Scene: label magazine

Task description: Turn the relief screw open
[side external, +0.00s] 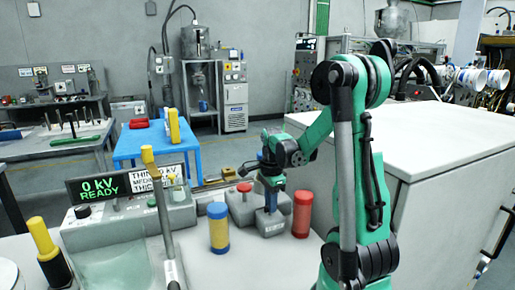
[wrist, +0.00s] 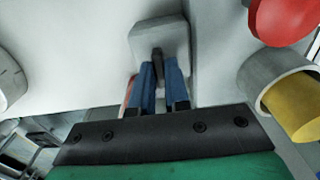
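In the wrist view a small dark upright piece, which looks like the relief screw (wrist: 158,58), stands on a pale grey block (wrist: 173,38). My gripper (wrist: 160,72) has its two blue fingers close together, one on each side of the dark piece, and appears shut on it. In the side view my gripper (side external: 270,188) points down onto the grey block (side external: 271,223); the screw itself is hidden there by the fingers. How far the screw is turned cannot be seen.
A red cylinder (side external: 302,214) stands close right of the block. A grey block with a red knob (side external: 244,187) is behind left, and a blue-yellow cylinder (side external: 219,230) is left. A display (side external: 99,187) reads "0 kV READY". A yellow-topped lever (side external: 148,157) rises at front left.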

